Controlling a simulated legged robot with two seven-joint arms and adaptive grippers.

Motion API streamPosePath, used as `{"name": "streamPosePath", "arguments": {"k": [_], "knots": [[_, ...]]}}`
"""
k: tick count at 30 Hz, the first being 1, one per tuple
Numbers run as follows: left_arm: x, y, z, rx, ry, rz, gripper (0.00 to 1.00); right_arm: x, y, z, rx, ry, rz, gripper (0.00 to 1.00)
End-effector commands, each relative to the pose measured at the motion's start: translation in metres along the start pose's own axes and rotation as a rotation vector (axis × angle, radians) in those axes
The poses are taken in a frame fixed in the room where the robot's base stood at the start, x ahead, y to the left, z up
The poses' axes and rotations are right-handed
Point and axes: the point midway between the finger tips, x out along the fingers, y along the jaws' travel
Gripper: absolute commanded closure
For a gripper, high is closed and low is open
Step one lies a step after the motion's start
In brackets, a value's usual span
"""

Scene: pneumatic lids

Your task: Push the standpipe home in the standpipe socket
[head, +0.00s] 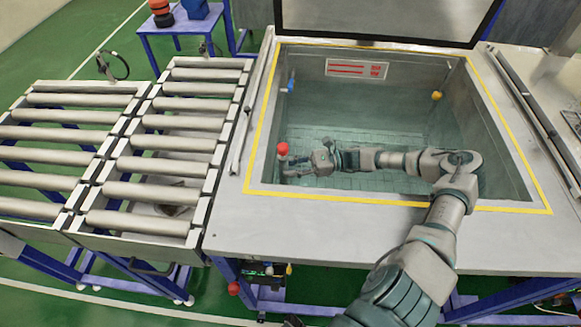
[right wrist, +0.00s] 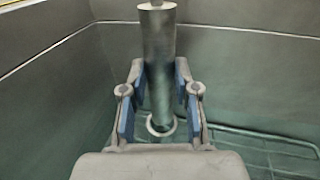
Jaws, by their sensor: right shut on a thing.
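The standpipe (right wrist: 159,65) is a grey metal cylinder, roughly upright between the blue-padded fingers of my right gripper (right wrist: 159,90) in the right wrist view. In the head view my right gripper (head: 298,165) is low in the tank at its left side, shut on the standpipe. A red knob (head: 283,148) shows there, apparently at the pipe's top. The standpipe socket (right wrist: 174,127) shows as a pale ring around the pipe's lower end. I cannot tell how deep the pipe sits in it. My left gripper is not in view.
The tank has a yellow-edged rim (head: 350,199) and a raised lid (head: 385,22) behind. A wire rack (right wrist: 270,142) lies on the tank floor right of the socket. A yellow fitting (head: 437,95) is on the right wall. Roller conveyors (head: 150,165) stand at left.

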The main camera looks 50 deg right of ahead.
Motion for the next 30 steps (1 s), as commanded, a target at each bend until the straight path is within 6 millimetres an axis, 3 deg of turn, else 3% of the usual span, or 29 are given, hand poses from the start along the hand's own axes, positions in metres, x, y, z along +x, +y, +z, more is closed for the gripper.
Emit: {"name": "streamPosePath", "arguments": {"k": [30], "knots": [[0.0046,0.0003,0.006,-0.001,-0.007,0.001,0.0,0.0004,0.0009,0.0011,-0.001,-0.002,0.0,1.0]]}}
